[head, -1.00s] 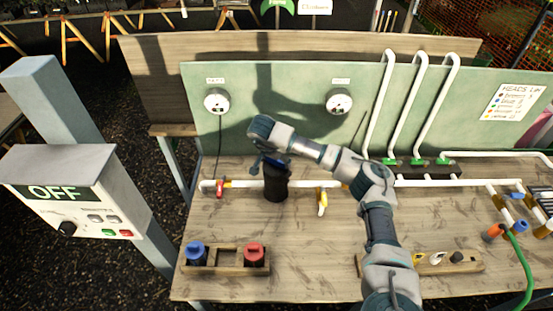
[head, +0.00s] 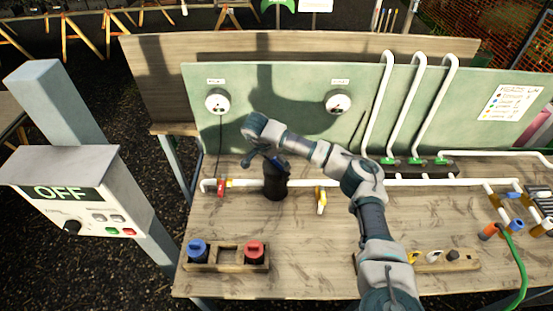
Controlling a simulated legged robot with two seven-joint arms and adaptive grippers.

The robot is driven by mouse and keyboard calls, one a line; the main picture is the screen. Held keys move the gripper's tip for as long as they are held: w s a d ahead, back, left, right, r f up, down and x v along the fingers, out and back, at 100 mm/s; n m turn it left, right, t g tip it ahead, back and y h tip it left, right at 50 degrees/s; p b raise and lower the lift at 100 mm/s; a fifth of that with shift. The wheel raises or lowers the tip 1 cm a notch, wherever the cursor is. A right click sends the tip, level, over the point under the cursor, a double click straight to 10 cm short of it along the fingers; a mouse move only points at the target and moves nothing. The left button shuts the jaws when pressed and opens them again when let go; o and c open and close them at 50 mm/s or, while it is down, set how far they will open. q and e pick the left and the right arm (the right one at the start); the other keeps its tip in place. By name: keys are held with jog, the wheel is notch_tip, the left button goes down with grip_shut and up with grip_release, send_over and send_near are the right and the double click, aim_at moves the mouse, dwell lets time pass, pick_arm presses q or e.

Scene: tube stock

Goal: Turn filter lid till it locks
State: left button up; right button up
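The black filter housing (head: 275,187) stands upright in the white pipe line on the bench. My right arm reaches in from the lower right, and its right gripper (head: 271,160) points down at the top of the housing. The lid is mostly hidden by the gripper, so I cannot tell how it is turned. The fingers are small and dark against the housing, and whether they are closed on the lid is unclear. My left gripper is not in view.
A red-handled valve (head: 221,188) sits left of the filter and a yellow-handled valve (head: 321,201) right of it. A wooden holder (head: 229,256) carries a blue cap (head: 197,251) and a red cap (head: 254,251). A control box (head: 75,200) reads OFF.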

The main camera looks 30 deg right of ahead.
jog(key=v, duration=1.2)
